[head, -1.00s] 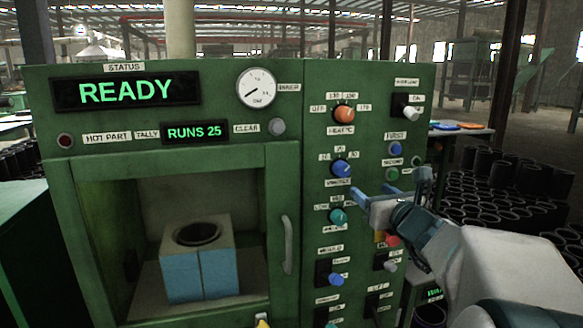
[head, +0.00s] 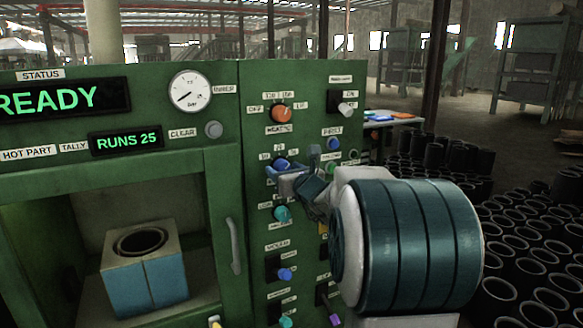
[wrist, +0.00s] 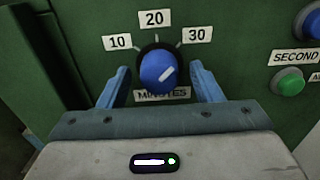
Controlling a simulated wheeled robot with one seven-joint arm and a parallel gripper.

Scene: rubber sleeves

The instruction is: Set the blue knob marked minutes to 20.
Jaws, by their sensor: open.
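The blue minutes knob (wrist: 157,72) is on the green panel, with labels 10, 20 (wrist: 154,19) and 30 (wrist: 197,34) around its top. Its white line slants to the upper right, toward the 30 side rather than straight up at 20. My gripper (wrist: 159,86) is open, with one blue finger left of the knob and one right of it. Gaps show between the fingers and the knob, so I see no grip. In the head view the knob (head: 281,162) shows just above my fingers. The MINUTES label is partly covered by the knob.
An orange knob (head: 282,113) sits above and a teal knob (head: 282,213) below. Blue and green buttons (wrist: 288,82) are to the right. The display (head: 50,100) reads READY. A door handle (head: 233,246) stands out at left.

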